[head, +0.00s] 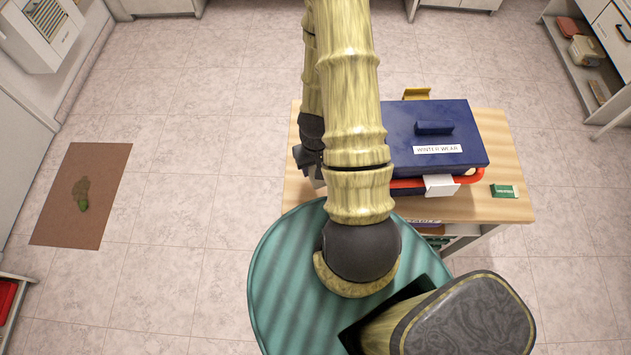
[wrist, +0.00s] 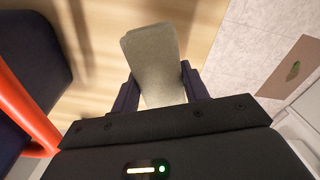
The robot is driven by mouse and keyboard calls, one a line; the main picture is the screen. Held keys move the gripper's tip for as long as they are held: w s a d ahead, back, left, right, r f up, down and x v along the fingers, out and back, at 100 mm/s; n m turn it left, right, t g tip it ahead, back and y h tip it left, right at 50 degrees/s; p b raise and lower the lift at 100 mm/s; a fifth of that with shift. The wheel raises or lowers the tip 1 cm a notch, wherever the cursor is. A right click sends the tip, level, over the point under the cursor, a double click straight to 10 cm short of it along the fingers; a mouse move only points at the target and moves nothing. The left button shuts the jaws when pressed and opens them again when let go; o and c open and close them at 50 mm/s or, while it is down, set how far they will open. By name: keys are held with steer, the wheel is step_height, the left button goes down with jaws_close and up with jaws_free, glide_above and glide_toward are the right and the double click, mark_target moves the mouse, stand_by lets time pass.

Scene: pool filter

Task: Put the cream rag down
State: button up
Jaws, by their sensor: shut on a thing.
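The cream rag (wrist: 152,55) is a folded, greyish-cream piece between the two fingers of my gripper (wrist: 160,86) in the wrist view. My gripper is shut on it, and the rag sticks out past the fingertips above the wooden table top (wrist: 105,35). I cannot tell whether the rag touches the table. In the head view my gripper (head: 307,160) is at the table's left side, mostly hidden behind my arm. The rag cannot be made out clearly there.
A navy case labelled "WINTER WEAR" (head: 430,125) covers much of the table (head: 505,130), with a red part (head: 468,178) below it. A small green box (head: 504,191) lies at the table's right. A brown mat (head: 110,165) lies on the floor at left.

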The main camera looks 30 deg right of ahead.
steer(key=shift+f+p, duration=0.35)
steer(key=shift+f, duration=2)
steer(key=shift+f, duration=0.1)
steer(key=shift+f+p, duration=0.45)
steer(key=shift+f, duration=1.55)
steer(key=shift+f, duration=0.1)
steer(key=o, duration=0.8)
steer(key=shift+o, duration=0.4)
steer(key=shift+s, duration=0.1)
